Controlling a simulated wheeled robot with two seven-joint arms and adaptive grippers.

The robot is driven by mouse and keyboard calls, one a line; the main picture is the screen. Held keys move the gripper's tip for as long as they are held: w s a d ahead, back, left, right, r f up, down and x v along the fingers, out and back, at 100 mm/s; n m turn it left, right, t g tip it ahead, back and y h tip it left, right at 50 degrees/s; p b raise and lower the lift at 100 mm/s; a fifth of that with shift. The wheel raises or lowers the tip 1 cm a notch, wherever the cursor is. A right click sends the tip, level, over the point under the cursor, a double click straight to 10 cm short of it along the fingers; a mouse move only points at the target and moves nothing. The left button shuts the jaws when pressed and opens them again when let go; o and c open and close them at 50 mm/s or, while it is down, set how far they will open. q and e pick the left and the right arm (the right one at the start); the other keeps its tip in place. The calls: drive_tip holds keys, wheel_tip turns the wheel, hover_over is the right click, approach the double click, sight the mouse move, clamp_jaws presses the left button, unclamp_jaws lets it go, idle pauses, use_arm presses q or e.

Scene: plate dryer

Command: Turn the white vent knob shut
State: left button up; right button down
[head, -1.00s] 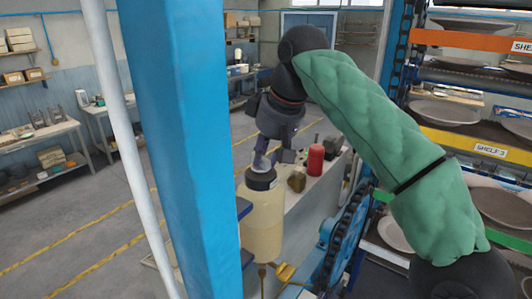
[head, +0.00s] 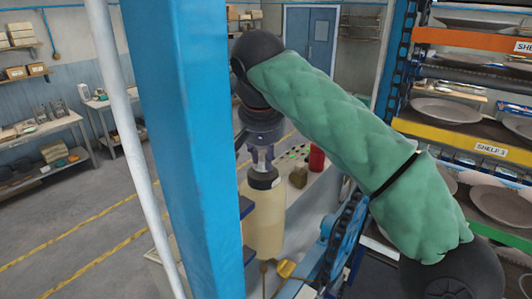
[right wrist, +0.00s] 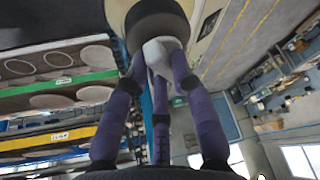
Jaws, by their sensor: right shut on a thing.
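The white vent knob (right wrist: 162,50) sits on the black cap (right wrist: 155,22) of a cream-coloured container (head: 264,222). My right gripper (right wrist: 158,66) has its purple fingers around the knob and is shut on it. In the head view my right gripper (head: 262,160) points down onto the black cap from above. The fingers mostly hide the knob there, and I cannot read its angle. My left gripper is not in view.
A blue post (head: 185,150) stands left of the container. A red canister (head: 316,158) and a small brown block (head: 298,177) stand behind it on the bench. A rack (head: 450,136) with plates on several shelves is at the right.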

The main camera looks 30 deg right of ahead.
drive_tip(key=m, duration=0.2)
drive_tip(key=m+g+h, duration=0.1)
drive_tip(key=m, duration=0.3)
drive_tip(key=shift+w+a+g, duration=0.2)
drive_tip(key=shift+a+g, duration=0.05)
drive_tip(key=shift+g, duration=0.15)
drive_tip(key=shift+m, duration=0.3)
drive_tip(key=shift+r, duration=0.1)
drive_tip(key=c, duration=1)
unclamp_jaws()
drive_tip(key=shift+c, duration=0.2)
